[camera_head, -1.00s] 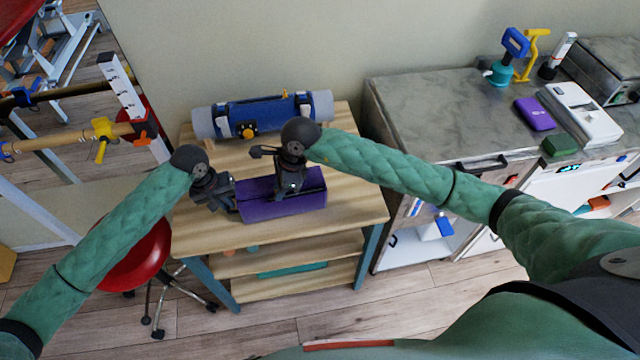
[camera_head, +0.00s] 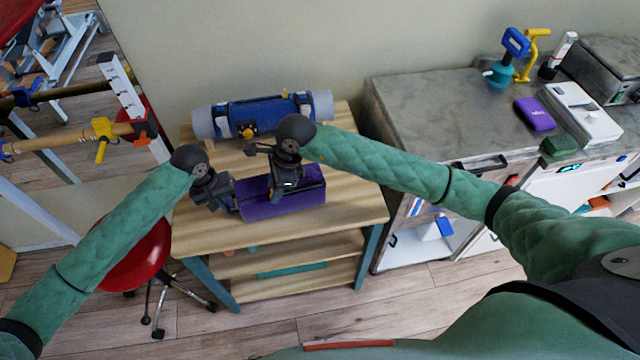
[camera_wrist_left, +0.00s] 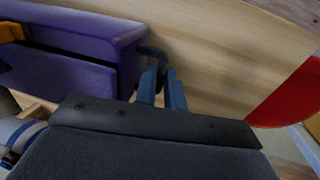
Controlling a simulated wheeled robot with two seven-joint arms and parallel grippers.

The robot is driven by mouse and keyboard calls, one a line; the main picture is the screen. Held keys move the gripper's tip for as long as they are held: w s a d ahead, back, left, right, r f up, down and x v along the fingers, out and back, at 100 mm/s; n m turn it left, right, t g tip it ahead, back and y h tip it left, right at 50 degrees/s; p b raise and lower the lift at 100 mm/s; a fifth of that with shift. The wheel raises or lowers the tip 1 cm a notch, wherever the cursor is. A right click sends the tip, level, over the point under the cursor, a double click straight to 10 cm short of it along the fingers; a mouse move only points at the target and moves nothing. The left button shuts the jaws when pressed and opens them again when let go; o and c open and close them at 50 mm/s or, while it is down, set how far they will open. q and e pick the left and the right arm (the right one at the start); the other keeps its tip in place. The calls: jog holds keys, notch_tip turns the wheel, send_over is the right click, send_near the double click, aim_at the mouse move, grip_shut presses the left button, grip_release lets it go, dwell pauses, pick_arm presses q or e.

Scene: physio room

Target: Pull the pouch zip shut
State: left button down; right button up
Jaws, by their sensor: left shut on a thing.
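The purple pouch (camera_head: 285,203) lies on the wooden table. A dark slit runs along it in the left wrist view, between its upper and lower purple parts (camera_wrist_left: 75,85). My left gripper (camera_head: 222,198) is at the pouch's left end; in its wrist view the fingers (camera_wrist_left: 163,88) are closed at a dark loop (camera_wrist_left: 152,52) on that end. My right gripper (camera_head: 286,184) is over the middle of the pouch and hides part of its top; its fingertips are too small to read. An orange-yellow piece (camera_wrist_left: 11,32) shows by the slit; I cannot tell whether it is the zip pull.
A blue and grey roll (camera_head: 275,112) with a yellow knob lies behind the pouch. The table's right and front parts (camera_head: 350,205) are bare. A red stool (camera_head: 135,255) stands at left. A grey-topped cabinet (camera_head: 430,115) with several items stands at right.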

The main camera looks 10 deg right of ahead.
pick_arm(q)
jog(key=c, duration=1.5)
grip_release()
pick_arm(e)
notch_tip(320, 180, up, 7)
